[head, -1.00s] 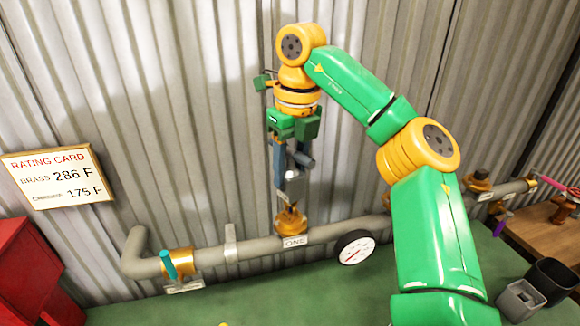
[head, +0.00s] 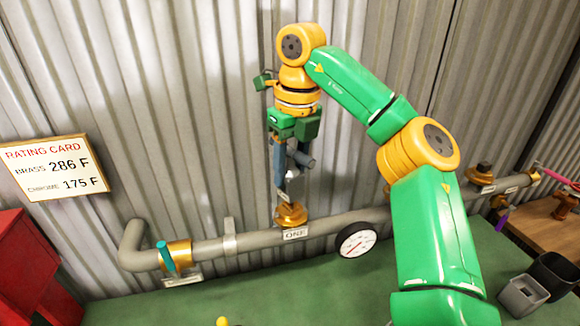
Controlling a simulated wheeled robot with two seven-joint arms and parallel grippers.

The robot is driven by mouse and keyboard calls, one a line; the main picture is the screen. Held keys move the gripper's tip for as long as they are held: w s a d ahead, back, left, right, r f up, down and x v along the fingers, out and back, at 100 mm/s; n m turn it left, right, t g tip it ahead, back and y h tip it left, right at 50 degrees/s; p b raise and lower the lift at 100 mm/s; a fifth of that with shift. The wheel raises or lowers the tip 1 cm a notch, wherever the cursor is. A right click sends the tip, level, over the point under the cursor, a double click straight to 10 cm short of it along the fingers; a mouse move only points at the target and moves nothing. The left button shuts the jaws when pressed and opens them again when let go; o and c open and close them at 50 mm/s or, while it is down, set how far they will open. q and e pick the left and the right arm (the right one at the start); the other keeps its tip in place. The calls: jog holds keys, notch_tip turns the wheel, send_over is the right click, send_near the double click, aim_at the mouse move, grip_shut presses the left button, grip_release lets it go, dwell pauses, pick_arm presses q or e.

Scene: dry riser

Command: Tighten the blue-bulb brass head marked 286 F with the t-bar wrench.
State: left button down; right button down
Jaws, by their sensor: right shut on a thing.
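My right gripper (head: 287,185) points straight down in front of the corrugated wall and is shut on the t-bar wrench. The wrench's grey crossbar (head: 304,159) sticks out to the right between the fingers. The wrench's lower end is just above or at the brass fitting (head: 291,214) on the pipe, over a tag reading ONE (head: 296,234); I cannot tell whether they are engaged. Any bulb there is hidden, so its colour cannot be seen. The rating card (head: 53,168) reads brass 286 F, chrome 175 F. My left gripper is not in view.
A grey pipe (head: 330,228) runs along the wall with a round gauge (head: 357,240). A teal-handled valve (head: 165,257) is at left. Another brass fitting (head: 481,174) is at right. A red cabinet (head: 35,270) stands left, and bins (head: 524,295) and a wooden bench (head: 535,222) right.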

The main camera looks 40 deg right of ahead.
jog(key=shift+f+b, duration=1.35)
jog(key=shift+f, duration=0.3)
jog(key=m+p, duration=0.1)
jog(key=m, duration=0.2)
jog(key=shift+r, duration=0.2)
jog(key=shift+m+h, duration=0.3)
jog(key=shift+m, duration=0.6)
jog(key=shift+f+m, duration=0.15)
jog(key=shift+m, duration=0.35)
jog(key=shift+p, duration=0.3)
jog(key=shift+m, duration=0.8)
jog(key=shift+p, duration=0.4)
jog(key=shift+n, duration=0.5)
